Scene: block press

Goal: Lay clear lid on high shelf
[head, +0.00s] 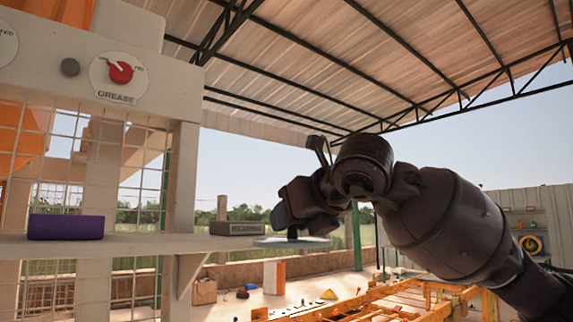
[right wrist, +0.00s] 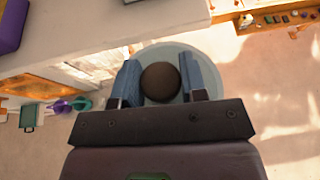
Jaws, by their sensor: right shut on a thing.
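The clear lid (head: 280,242) is a pale, see-through disc with a dark round knob. My right gripper (head: 293,222) is shut on its knob and holds it roughly level at the right end of the high shelf (head: 130,245). In the right wrist view the lid (right wrist: 205,65) shows behind the two blue fingers (right wrist: 160,83), with the dark knob (right wrist: 160,82) between them. There the shelf (right wrist: 110,30) lies just above and left of the lid. I cannot tell whether the lid touches the shelf. My left gripper is not in view.
A purple block (head: 65,227) sits at the left of the shelf. A grey box marked "BEARING" (head: 237,228) stands near the shelf's right end, close to the lid. Bare shelf lies between them. A post (head: 182,180) and wire mesh stand behind the shelf.

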